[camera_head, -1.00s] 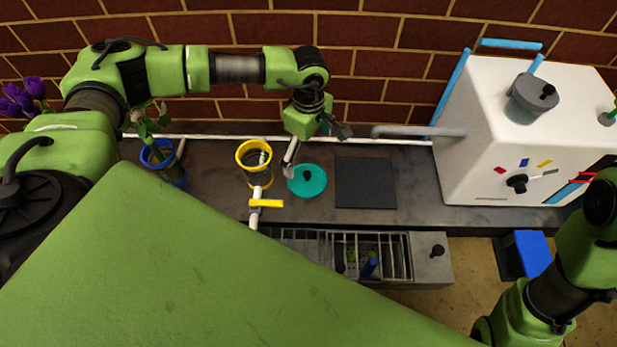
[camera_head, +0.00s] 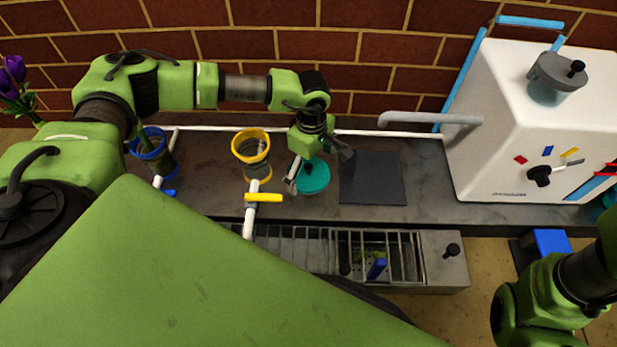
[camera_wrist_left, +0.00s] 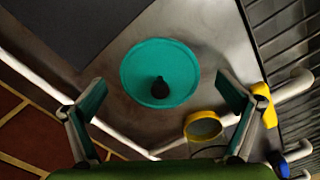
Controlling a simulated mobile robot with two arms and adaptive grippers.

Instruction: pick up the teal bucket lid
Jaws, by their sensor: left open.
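The teal bucket lid (camera_head: 316,180) is a round disc with a small black knob, lying flat on the dark counter. My left gripper (camera_head: 318,170) is open above it, and its fingers partly cover the lid in the head view. In the left wrist view the whole lid (camera_wrist_left: 160,74) shows ahead of the two spread fingers, with its knob (camera_wrist_left: 160,88) between their lines. The fingers appear apart from the lid, and nothing is held. My right arm shows at the lower right, but its gripper is outside the frame.
A yellow-rimmed clear bucket (camera_head: 251,147) stands left of the lid, with a yellow-handled pipe (camera_head: 263,197) in front. A blue-rimmed bucket (camera_head: 152,150) is farther left. A dark square mat (camera_head: 372,178) lies just right of the lid. A white machine (camera_head: 520,125) stands at the right.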

